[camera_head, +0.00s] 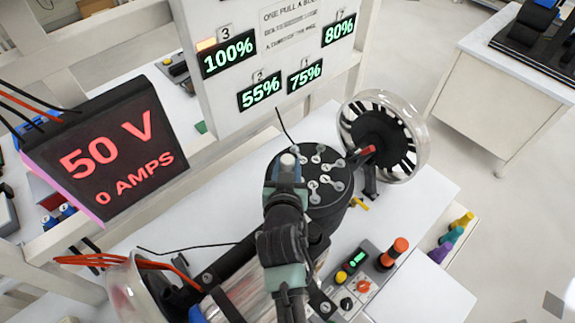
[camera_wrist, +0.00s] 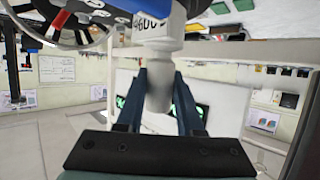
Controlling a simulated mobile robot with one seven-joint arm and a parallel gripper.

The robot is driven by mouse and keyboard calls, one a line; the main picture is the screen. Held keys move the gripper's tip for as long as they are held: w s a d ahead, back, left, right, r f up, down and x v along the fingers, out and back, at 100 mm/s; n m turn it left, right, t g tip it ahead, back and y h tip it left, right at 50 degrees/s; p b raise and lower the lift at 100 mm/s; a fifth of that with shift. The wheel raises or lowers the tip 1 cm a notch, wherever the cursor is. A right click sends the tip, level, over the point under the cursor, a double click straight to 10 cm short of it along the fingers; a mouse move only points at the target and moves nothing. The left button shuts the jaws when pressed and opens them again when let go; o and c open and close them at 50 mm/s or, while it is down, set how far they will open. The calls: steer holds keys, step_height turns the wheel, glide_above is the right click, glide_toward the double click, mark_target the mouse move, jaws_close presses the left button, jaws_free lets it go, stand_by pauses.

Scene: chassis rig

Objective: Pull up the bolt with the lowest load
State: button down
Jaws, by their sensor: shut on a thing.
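A board (camera_head: 272,60) carries green load readouts: 100% (camera_head: 228,55) under label 3, 55% (camera_head: 260,92) under label 2, 75% (camera_head: 305,75) under label 1, and 80% (camera_head: 339,30) at right with a label I cannot read surely. 55% is the lowest. A black drum (camera_head: 335,207) has several grey bolt heads and links (camera_head: 323,163) on its top. My gripper (camera_head: 287,172) is at the drum's left rim. In the wrist view, my gripper (camera_wrist: 160,78) is shut on a pale grey cylindrical bolt (camera_wrist: 158,92); which label it belongs to I cannot tell.
A spoked wheel in a clear cover (camera_head: 384,138) stands right behind the drum. A control box (camera_head: 360,280) with knobs and an orange-topped post (camera_head: 394,252) are in front. A display (camera_head: 105,155) reads 50 V, 0 AMPS. The bench right of the drum is mostly clear.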

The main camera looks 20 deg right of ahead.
steer(key=shift+s+f, duration=0.15)
steer(key=shift+f, duration=0.35)
steer(key=shift+w+r+p, duration=0.2)
steer(key=shift+r+p, duration=2.65)
steer(key=shift+r, duration=0.95)
steer(key=shift+r, duration=0.1)
